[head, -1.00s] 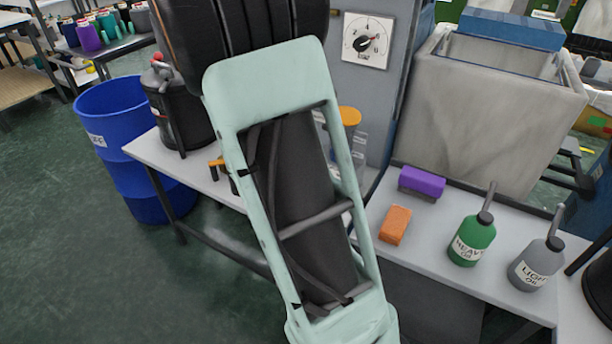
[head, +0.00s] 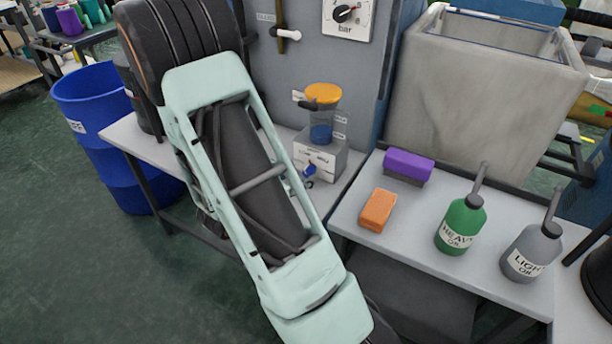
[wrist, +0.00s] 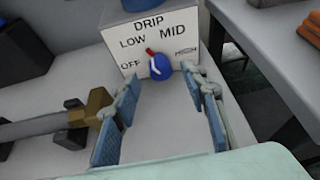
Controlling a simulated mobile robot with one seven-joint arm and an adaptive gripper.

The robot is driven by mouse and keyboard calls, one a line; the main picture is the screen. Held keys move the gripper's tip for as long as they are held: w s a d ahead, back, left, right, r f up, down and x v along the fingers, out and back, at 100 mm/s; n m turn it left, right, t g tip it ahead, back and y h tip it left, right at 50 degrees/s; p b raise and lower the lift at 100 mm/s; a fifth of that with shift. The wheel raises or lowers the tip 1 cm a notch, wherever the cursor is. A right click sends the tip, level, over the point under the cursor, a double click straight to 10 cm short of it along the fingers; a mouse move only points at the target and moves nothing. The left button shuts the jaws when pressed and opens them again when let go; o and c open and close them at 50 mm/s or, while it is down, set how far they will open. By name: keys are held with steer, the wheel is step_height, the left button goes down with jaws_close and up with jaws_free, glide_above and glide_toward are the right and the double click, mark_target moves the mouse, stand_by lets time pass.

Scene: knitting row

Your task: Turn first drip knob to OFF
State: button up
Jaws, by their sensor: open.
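The drip unit (head: 322,158) is a pale box on the bench at the machine's side, with an orange-capped clear cup on top. Its knob (head: 309,169) is small and blue in the head view. In the wrist view the blue knob (wrist: 160,67) sits on a white face marked DRIP, with OFF, LOW, MID and a blurred label at right. Its red tip points up and slightly left, between LOW and MID. My gripper (wrist: 168,92) is open and empty, its fingers either side of the view, short of the knob and apart from it. The head view hides it behind my arm.
A brass-coloured fitting on a rod (wrist: 92,108) lies left of my left finger. Right of the unit stand a purple block (head: 408,166), an orange block (head: 378,211), a green oil bottle (head: 462,224) and a grey one (head: 530,252). A dial gauge (head: 347,20) hangs above.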

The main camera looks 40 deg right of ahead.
mark_target(307, 173)
steer(key=shift+x, duration=2.05)
steer(key=shift+c, duration=0.5)
jaws_close()
